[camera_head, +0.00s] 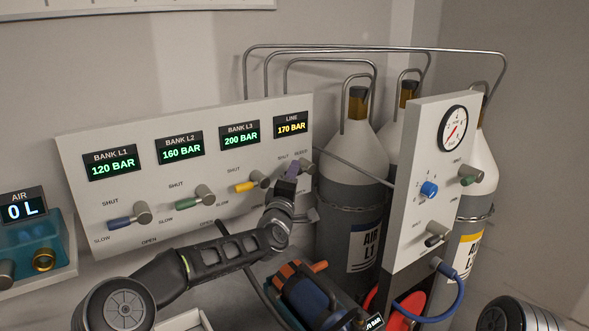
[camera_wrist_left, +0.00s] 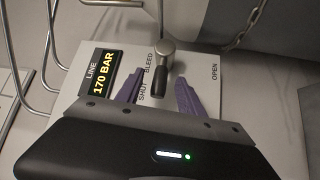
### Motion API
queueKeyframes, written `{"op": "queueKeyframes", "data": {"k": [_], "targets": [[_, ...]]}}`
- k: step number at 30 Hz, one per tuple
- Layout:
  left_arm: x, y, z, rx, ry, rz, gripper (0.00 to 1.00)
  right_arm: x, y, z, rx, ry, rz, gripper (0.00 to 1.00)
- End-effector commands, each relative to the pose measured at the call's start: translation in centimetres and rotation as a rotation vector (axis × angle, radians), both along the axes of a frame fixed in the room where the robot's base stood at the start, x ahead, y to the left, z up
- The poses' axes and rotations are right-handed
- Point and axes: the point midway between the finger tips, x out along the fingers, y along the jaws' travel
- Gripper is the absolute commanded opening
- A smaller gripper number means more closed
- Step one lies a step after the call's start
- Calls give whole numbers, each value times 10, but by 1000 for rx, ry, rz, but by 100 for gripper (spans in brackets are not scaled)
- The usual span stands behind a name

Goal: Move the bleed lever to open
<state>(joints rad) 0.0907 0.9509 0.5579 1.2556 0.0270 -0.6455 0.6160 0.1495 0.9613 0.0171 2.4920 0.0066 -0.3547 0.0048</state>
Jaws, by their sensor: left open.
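The bleed lever (camera_wrist_left: 158,82) has a metal hub and a black handle. In the left wrist view it points down toward the SHUT label, with the OPEN label off to the right. My left gripper (camera_wrist_left: 160,98) is open, with one purple finger on each side of the handle; I cannot tell whether either touches it. In the head view my left gripper (camera_head: 290,170) is at the right end of the white panel (camera_head: 130,190), below the LINE display (camera_head: 291,124), which reads 170 BAR. There the gripper and wrist mostly hide the bleed lever. My right gripper is not in view.
Blue, green and yellow levers (camera_head: 120,223) line the panel left of my gripper. Gas cylinders (camera_head: 350,210) with bent pipes stand behind to the right. A second panel (camera_head: 410,200) with a gauge stands at right. A blue and orange device (camera_head: 308,295) sits below my wrist.

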Motion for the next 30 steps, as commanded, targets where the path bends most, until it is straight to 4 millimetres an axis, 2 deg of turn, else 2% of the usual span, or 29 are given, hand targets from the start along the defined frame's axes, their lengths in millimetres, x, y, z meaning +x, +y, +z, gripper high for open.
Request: {"op": "queueKeyframes", "data": {"k": [6, 16, 30], "targets": [[16, -3, 2, 0, 1, 0, 45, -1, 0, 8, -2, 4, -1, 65], [18, -3, 2, 1, 0, 0, 45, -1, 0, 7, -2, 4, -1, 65], [18, -3, 2, 1, 0, 0, 7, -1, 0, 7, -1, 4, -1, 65]]}}
